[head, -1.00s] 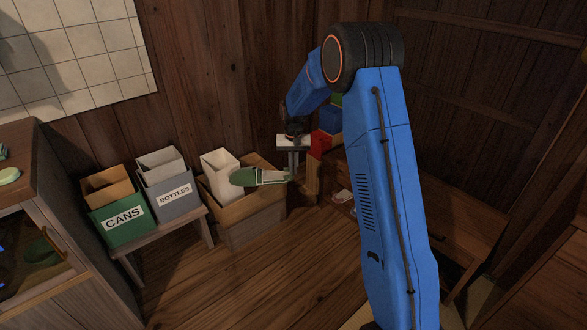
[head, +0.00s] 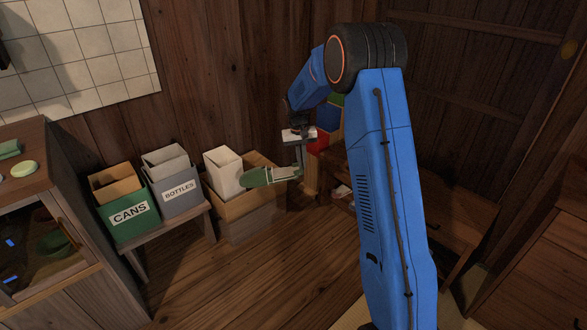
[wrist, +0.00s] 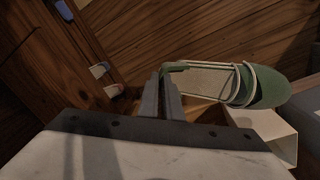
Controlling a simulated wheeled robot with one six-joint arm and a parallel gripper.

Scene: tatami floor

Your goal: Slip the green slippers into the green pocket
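A green slipper (head: 257,178) with a pale insole and white trim is held level by my gripper (head: 298,170), toe to the left in the head view. The wrist view also shows the slipper (wrist: 262,88), with the fingers (wrist: 170,92) closed on its heel end. I cannot tell whether a second slipper lies against it. Behind my arm, coloured compartments stand by the wall: the green pocket (head: 337,98) at the top, a blue one (head: 328,118) below it and a red one (head: 319,140) lowest. My arm hides part of them. The slipper is left of and below the green pocket.
A wooden crate (head: 245,222) with a white bin (head: 223,172) stands below the slipper. The CANS bin (head: 127,215) and BOTTLES bin (head: 180,193) sit on a bench further left. A low wooden bench (head: 455,205) is at right. The middle floor is clear.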

